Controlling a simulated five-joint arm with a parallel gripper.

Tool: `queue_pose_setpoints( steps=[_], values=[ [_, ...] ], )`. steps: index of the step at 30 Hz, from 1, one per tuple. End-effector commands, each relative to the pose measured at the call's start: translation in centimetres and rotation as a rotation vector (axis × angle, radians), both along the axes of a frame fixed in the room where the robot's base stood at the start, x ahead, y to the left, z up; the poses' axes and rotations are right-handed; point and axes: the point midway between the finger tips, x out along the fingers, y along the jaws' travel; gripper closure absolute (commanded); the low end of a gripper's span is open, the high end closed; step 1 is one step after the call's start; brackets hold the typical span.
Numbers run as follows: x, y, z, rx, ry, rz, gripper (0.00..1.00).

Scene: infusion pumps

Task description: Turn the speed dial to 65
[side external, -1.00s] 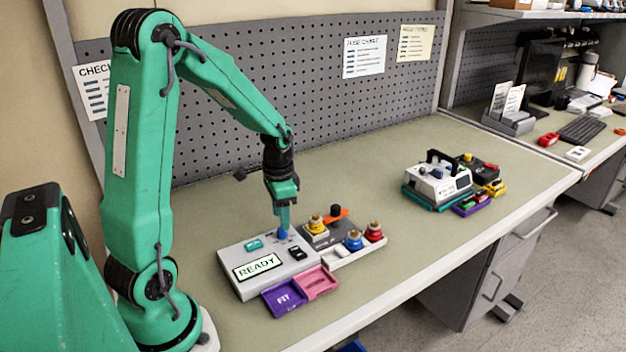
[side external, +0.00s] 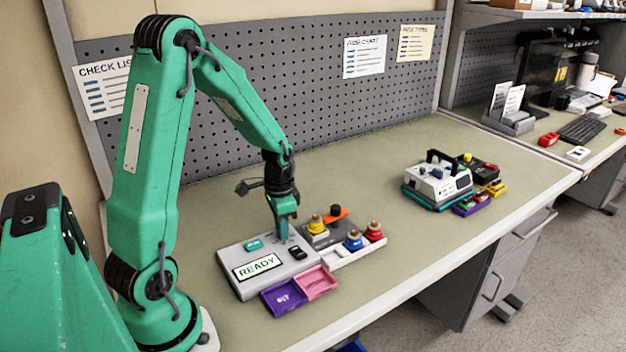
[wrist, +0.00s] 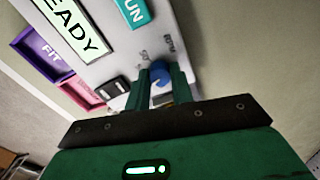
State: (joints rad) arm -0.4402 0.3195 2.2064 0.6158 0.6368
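The light grey pump (side external: 246,266) stands on the bench with a READY screen (side external: 257,266). Its blue speed dial (wrist: 159,72) shows in the wrist view between my two fingertips. My gripper (side external: 283,235) points down over the pump's back right corner and hides the dial in the side view. In the wrist view my gripper (wrist: 161,78) has one finger on each side of the dial, very near it. I cannot tell whether the fingers press on it. The number the dial points to cannot be read.
A teal RUN button (side external: 254,245) and a black switch (side external: 297,253) are close to the dial. A purple FIT tray (side external: 284,297) and a pink tray (side external: 317,282) lie in front. Yellow, blue and red knobbed parts (side external: 353,241) stand to the right.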

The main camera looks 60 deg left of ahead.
Motion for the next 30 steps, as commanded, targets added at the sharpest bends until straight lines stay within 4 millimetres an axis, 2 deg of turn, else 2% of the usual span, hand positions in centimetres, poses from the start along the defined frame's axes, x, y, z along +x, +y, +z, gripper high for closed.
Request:
queue_pose_setpoints(
  steps=[14, 30],
  values=[
    [0.01, 0.0, 0.05, 0.0, 0.0, 0.078, 1.0],
    [0.02, -0.01, 0.07, 0.0, 0.0, 0.484, 1.0]
  ],
)
